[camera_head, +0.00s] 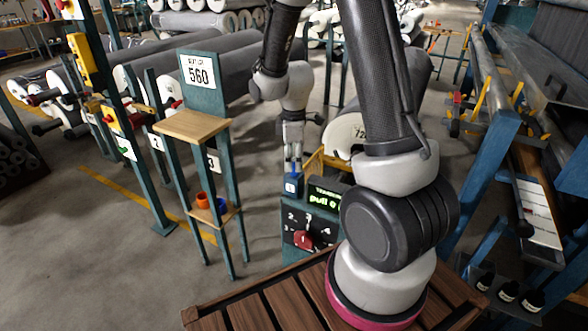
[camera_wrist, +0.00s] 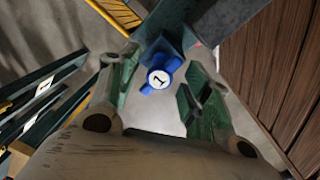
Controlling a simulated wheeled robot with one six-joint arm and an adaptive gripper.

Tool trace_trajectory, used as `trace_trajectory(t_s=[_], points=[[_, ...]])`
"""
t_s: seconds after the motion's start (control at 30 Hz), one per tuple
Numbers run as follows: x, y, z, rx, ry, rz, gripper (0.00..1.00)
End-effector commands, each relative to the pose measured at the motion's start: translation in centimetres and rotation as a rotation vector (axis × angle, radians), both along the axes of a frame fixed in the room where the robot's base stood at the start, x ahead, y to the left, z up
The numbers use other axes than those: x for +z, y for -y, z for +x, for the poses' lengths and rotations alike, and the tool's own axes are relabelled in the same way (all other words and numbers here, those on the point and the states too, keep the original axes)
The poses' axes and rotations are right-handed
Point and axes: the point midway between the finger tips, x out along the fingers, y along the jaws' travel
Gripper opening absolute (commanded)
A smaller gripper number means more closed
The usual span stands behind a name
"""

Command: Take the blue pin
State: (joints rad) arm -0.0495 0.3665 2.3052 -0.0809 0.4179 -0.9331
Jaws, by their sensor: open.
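The blue pin (camera_wrist: 160,77) has a white round face marked 1 in the wrist view. It sits at the end of a dark blue block (camera_wrist: 163,47). Exact contact is too small to tell.
A panel (camera_head: 303,239) with a red knob and a green-lit display (camera_head: 325,198) stands close by. A wooden-topped stand (camera_head: 193,125) at left holds an orange cup (camera_head: 203,200) and a blue cup (camera_head: 221,205). Large grey rolls (camera_head: 225,62) lie behind. Floor is clear at lower left.

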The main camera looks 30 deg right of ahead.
Motion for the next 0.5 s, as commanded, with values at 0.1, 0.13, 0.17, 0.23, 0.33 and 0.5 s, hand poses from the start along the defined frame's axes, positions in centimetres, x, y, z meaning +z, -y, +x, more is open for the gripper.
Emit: trace_trajectory(t_s=[0.1, 0.13, 0.17, 0.23, 0.33, 0.5], points=[[-2.0, 0.0, -0.2, 0.002, -0.005, -0.001, 0.49], [-2.4, 0.0, -0.2, 0.002, -0.005, -0.001, 0.49], [-2.6, 0.0, -0.1, 0.001, -0.004, 0.0, 0.49], [-3.1, 0.0, -0.1, 0.0, -0.002, 0.0, 0.49], [-3.2, 0.0, -0.1, 0.0, -0.001, 0.0, 0.49], [-3.1, 0.0, 0.0, 0.0, -0.001, 0.0, 0.41]])
